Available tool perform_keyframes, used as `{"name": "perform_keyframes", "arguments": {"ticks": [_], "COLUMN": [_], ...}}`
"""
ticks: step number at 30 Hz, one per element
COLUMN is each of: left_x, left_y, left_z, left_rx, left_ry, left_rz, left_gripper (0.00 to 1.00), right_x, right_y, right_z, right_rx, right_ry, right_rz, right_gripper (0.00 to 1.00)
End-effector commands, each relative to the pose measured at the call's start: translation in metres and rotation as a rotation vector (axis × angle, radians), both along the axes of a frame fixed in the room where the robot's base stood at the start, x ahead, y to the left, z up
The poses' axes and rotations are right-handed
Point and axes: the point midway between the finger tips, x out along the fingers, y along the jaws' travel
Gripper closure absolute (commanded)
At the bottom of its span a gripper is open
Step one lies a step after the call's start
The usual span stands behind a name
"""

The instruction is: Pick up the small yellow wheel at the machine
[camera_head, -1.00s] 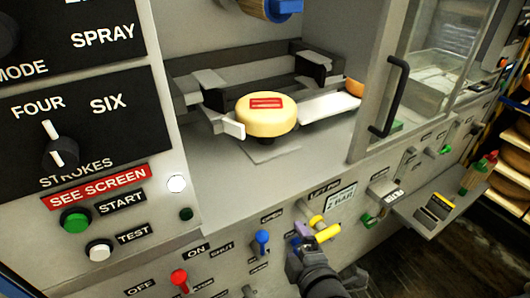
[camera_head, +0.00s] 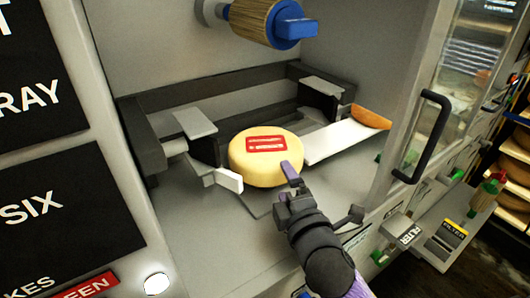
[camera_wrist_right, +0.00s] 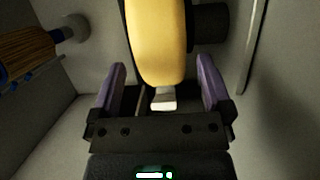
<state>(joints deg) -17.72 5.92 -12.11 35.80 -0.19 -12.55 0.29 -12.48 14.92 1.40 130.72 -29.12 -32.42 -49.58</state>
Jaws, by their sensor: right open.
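The small yellow wheel (camera_head: 262,157), with a red label on top, sits in the machine's recess among dark and white holders. My right gripper (camera_head: 288,178) is at the wheel's front right side in the head view. In the right wrist view the wheel (camera_wrist_right: 158,40) stands ahead between the two purple fingers of the open right gripper (camera_wrist_right: 160,85), with a gap on both sides. In the head view the gripper's far side is partly hidden. My left gripper is not in view.
A wooden-handled brush with a blue end (camera_head: 270,22) hangs above the wheel. A white strip (camera_head: 345,138) with an orange piece (camera_head: 371,116) lies to its right.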

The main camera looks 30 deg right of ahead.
Motion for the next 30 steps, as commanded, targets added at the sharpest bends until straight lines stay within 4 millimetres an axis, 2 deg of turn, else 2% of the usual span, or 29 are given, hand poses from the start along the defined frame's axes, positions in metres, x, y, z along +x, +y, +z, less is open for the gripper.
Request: {"name": "perform_keyframes", "arguments": {"ticks": [3, 5, 12, 14, 26, 27, 30], "left_x": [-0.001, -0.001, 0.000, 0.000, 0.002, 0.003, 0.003], "left_y": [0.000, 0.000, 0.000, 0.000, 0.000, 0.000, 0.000], "left_z": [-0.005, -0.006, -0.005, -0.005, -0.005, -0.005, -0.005], "left_rx": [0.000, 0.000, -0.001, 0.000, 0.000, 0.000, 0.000], "left_ry": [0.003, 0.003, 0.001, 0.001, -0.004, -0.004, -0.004], "left_rz": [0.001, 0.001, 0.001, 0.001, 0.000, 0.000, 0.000], "left_gripper": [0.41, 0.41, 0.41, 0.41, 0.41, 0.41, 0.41], "right_x": [0.023, 0.031, 0.034, 0.034, 0.034, 0.034, 0.034], "right_y": [-0.007, -0.008, -0.009, -0.009, -0.009, -0.009, -0.009], "right_z": [0.000, 0.000, 0.001, 0.000, 0.000, 0.000, 0.000], "right_rx": [-0.001, 0.000, 0.000, 0.000, 0.001, 0.001, 0.002], "right_ry": [-0.003, -0.001, 0.001, 0.001, 0.002, 0.002, 0.003], "right_rz": [0.000, 0.001, 0.001, 0.001, 0.001, 0.001, 0.001], "right_gripper": [0.00, 0.00, 0.00, 0.11, 0.95, 1.00, 1.00]}}
